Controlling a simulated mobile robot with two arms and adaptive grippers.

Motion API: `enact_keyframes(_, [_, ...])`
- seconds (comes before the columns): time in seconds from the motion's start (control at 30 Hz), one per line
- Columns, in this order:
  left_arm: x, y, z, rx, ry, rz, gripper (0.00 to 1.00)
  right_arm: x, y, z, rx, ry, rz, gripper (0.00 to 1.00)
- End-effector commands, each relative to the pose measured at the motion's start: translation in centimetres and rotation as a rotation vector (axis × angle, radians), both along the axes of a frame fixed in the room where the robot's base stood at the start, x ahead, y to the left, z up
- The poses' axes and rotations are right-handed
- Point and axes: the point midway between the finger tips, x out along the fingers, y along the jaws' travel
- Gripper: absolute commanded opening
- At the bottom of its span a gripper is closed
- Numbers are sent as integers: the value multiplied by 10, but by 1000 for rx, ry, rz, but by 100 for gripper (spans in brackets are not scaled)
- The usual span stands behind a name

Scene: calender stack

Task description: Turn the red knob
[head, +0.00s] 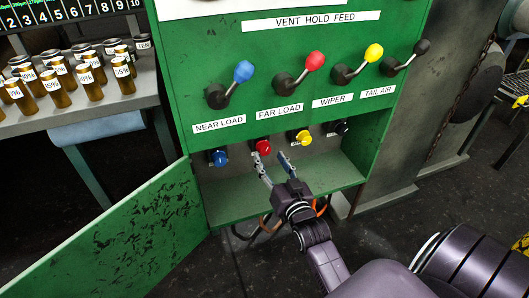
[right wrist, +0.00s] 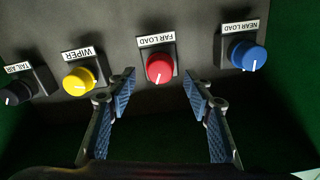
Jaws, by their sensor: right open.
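The red knob (head: 262,146) sits in the recess of the green cabinet, between the blue and yellow knobs. In the right wrist view the red knob (right wrist: 159,67) is under a FAR LOAD label, with a white mark on its face pointing down. My right gripper (head: 271,158) is open in front of the recess. In the right wrist view its fingers (right wrist: 160,92) stand apart on either side of the red knob, a little below it in the picture. I see no contact. My left gripper is not in view.
A blue knob (head: 219,157), a yellow knob (head: 303,136) and a black knob (head: 341,127) share the row. Levers with blue, red, yellow and black balls are above. The open green door (head: 130,235) hangs at the left. Bottles stand on a shelf at the far left.

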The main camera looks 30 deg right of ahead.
Motion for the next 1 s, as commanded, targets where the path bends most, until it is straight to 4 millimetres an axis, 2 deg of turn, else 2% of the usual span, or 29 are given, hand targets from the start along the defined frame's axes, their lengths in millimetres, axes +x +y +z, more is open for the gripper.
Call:
enact_keyframes(0.1, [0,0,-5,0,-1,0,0,19,-4,-1,-1,-2,1,47])
enact_keyframes(0.3, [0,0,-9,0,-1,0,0,43,-10,-1,0,1,1,47])
enact_keyframes(0.47, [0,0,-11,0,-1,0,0,51,-12,-1,0,2,0,47])
enact_keyframes(0.73, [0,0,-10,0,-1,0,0,52,-12,-1,0,3,1,47])
enact_keyframes(1.0, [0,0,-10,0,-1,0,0,52,-12,-1,0,3,1,17])
